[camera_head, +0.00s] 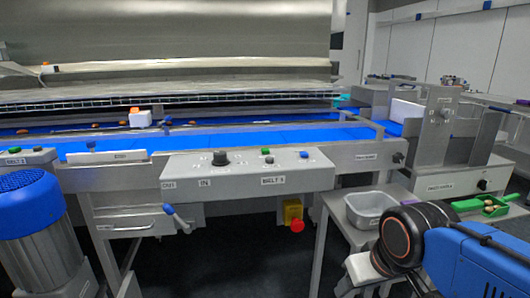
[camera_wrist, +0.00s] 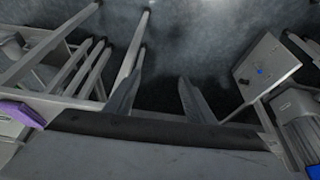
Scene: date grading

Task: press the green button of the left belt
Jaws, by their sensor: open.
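At the left edge of the head view is a grey control panel (camera_head: 28,156) labelled BELT 2, with a small green button (camera_head: 14,150) on top. The middle panel (camera_head: 240,172), labelled BELT 3, has another green button (camera_head: 266,150), a black knob and a blue button. My gripper (camera_wrist: 161,82) shows in the wrist view with its two fingers apart and nothing between them. It points at the dark floor and machine legs, away from both panels. Neither green button shows in the wrist view. The gripper's fingers cannot be made out in the head view.
A blue motor (camera_head: 30,205) stands in front of the BELT 2 panel. A blue-handled lever (camera_head: 170,212) and a red emergency button (camera_head: 297,226) sit below the middle panel. A side table holds a grey tub (camera_head: 366,222) and a green scoop (camera_head: 490,208).

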